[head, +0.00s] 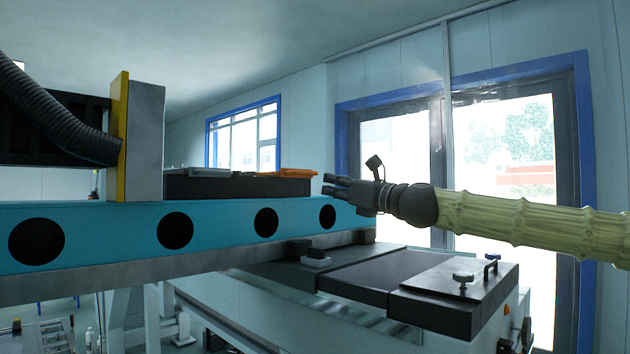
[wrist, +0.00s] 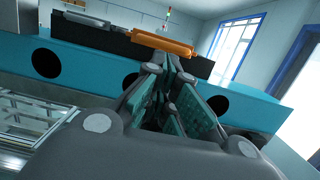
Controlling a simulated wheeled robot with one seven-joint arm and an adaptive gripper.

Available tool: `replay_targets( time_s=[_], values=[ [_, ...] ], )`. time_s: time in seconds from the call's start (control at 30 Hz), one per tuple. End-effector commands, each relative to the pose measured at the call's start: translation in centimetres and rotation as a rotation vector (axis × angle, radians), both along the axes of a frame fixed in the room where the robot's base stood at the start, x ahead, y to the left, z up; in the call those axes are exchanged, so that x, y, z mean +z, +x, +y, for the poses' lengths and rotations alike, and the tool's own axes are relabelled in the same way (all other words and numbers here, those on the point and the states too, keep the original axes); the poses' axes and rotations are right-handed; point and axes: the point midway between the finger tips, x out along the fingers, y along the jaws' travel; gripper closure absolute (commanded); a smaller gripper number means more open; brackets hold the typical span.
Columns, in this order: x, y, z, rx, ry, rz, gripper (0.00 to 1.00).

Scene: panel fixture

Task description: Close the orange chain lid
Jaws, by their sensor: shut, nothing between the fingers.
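The orange chain lid (head: 290,173) is a thin piece at the right end of the top of a dark box (head: 238,187), which rests on a teal beam (head: 215,213). In the wrist view the orange lid (wrist: 163,42) lies just beyond my fingertips. I cannot tell how far open it is. My gripper (head: 328,186) points left, just right of the box end and slightly below the lid. The gripper (wrist: 168,72) is shut and empty, its fingertips close together. It appears apart from the lid, though contact is hard to judge.
A grey lid (head: 205,172) lies left of the orange one. A grey and yellow upright (head: 146,140) with a black corrugated hose (head: 60,120) stands farther left. A dark-topped table unit (head: 400,275) is below my arm. The air above the lids is clear.

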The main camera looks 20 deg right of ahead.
Motion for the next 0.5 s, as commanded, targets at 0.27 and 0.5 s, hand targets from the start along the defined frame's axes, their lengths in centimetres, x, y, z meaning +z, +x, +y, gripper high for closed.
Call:
replay_targets(
  time_s=[0.27,0.5],
  values=[
    [0.6,2.5,1.3,0.0,0.0,0.001,1.0],
    [1.0,4.3,2.3,0.0,-0.001,0.0,1.0]
  ],
)
